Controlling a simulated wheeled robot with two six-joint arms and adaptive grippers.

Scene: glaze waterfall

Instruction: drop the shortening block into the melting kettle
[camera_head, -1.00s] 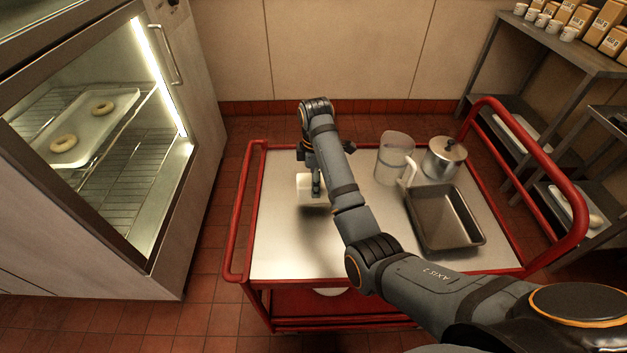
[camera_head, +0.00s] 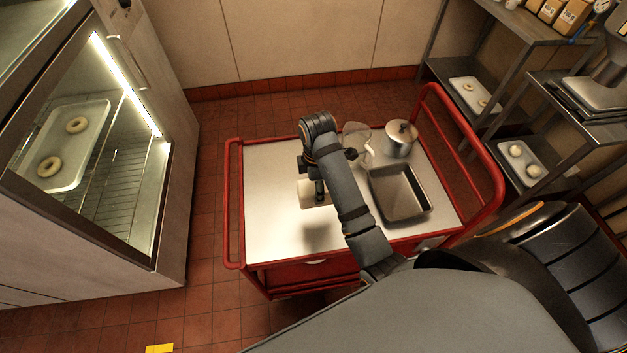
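My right gripper (camera_head: 319,197), whose arm comes in from the right, is in front of the white shortening block (camera_head: 306,193) and appears shut on it. The block hangs over the left-middle part of the cart top, with a dark shadow on the surface below. My arm hides part of the block and the fingers. A silver lidded pot (camera_head: 399,143), possibly the melting kettle, stands at the cart's back right with its lid on. My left gripper is not in view.
The red-railed cart (camera_head: 265,232) also carries a clear pitcher (camera_head: 352,134), partly behind my arm, and an empty dark rectangular pan (camera_head: 402,194). A lit glass-door cabinet (camera_head: 150,205) stands at left. Metal shelves (camera_head: 515,65) stand at right. Its left top is clear.

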